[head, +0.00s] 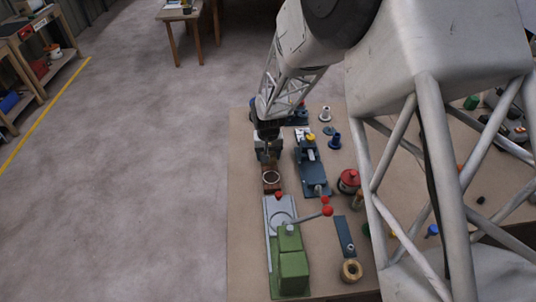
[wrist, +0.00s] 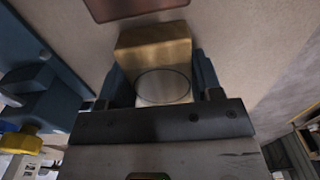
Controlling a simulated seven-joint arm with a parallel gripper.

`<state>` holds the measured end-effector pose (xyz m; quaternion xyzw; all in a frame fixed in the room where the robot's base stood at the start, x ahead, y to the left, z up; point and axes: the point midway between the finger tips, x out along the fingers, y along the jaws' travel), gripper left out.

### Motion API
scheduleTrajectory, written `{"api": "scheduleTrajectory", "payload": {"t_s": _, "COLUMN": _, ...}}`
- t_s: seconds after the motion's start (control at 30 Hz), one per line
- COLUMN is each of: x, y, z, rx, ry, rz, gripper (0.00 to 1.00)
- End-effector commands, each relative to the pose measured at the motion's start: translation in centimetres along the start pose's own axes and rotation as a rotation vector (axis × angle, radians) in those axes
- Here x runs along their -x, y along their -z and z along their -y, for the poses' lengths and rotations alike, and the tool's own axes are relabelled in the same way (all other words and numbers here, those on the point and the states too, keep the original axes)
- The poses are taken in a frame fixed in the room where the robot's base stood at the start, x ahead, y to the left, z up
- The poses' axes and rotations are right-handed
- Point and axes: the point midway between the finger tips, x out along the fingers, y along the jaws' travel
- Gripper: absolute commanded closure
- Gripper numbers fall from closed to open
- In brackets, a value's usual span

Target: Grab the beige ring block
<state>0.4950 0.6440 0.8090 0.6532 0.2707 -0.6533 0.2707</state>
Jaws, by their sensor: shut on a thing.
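The beige ring block (wrist: 155,47) sits between the two fingers of my gripper (wrist: 162,82) in the wrist view. Its far part is tan, and a round ring outline shows on its paler near part. My gripper is shut on it, with a dark finger on each side. In the head view my gripper (head: 268,154) points down over the left part of the bench, just behind a brown plate. The held block cannot be made out there, hidden by the fingers. I cannot tell whether it touches the bench.
The brown plate (head: 272,188) carries a pale ring. In front stands a green machine (head: 291,270) with a red-knobbed lever. A blue-grey fixture (head: 313,178) lies close on the right. A red-topped pot (head: 348,182) and a brass ring (head: 351,271) stand farther right. Open floor lies left.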

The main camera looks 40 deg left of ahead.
Motion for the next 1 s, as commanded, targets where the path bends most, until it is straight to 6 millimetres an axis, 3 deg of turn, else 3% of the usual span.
{"api": "scheduleTrajectory", "payload": {"t_s": 0.27, "x": 1.7, "y": 0.1, "z": 0.0, "rx": 0.0, "ry": 0.0, "rz": -0.003, "gripper": 0.66}}
{"api": "scheduleTrajectory", "payload": {"t_s": 0.7, "x": 7.9, "y": 0.0, "z": 0.0, "rx": 0.0, "ry": 0.0, "rz": -0.003, "gripper": 0.66}}
{"api": "scheduleTrajectory", "payload": {"t_s": 1.0, "x": 9.9, "y": 0.0, "z": 0.0, "rx": 0.0, "ry": 0.0, "rz": -0.001, "gripper": 0.66}}
